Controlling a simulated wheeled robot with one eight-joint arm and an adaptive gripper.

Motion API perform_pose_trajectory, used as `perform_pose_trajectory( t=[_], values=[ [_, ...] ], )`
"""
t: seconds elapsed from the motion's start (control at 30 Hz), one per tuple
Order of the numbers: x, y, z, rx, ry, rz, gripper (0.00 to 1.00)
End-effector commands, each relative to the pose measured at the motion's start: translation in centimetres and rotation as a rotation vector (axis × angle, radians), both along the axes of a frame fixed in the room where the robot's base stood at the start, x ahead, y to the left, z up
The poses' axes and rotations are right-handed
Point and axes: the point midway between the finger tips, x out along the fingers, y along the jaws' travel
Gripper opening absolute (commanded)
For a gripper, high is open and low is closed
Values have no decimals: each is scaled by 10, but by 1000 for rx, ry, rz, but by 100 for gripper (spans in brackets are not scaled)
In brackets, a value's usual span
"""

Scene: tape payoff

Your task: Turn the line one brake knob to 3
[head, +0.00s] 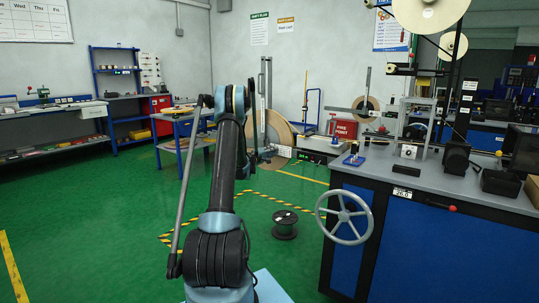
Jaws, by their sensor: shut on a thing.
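My arm (232,165) rises in the middle of the view, to the left of the bench. My gripper does not show; the arm's far end hides what lies beyond it.
A grey handwheel (344,217) juts from the bench's left front. A display (402,193) reads about 20.0. A blue fixture (354,160) sits at the bench corner. A dark spool (285,224) stands on the green floor. Left of my arm, the floor is open.

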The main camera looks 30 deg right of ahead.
Motion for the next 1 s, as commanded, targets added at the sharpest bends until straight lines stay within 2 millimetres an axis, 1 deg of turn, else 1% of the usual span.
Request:
perform_pose_trajectory(
  t=[0.03, 0.43, 0.47, 0.5, 0.53, 0.57, 0.87, 1.0],
  values=[
    [-4, -3, -2, 4, -6, -8, 0],
    [-4, -3, -2, 6, -11, -9, 0],
    [-4, -3, -2, 6, -11, -9, 26],
    [-4, -3, -2, 6, -10, -9, 35],
    [-4, -3, -2, 6, -10, -8, 42],
    [-3, -3, -1, 5, -10, -7, 43],
    [-2, -1, -1, 4, -8, -3, 43],
    [-4, 7, -1, 4, -8, -2, 43]
  ],
)
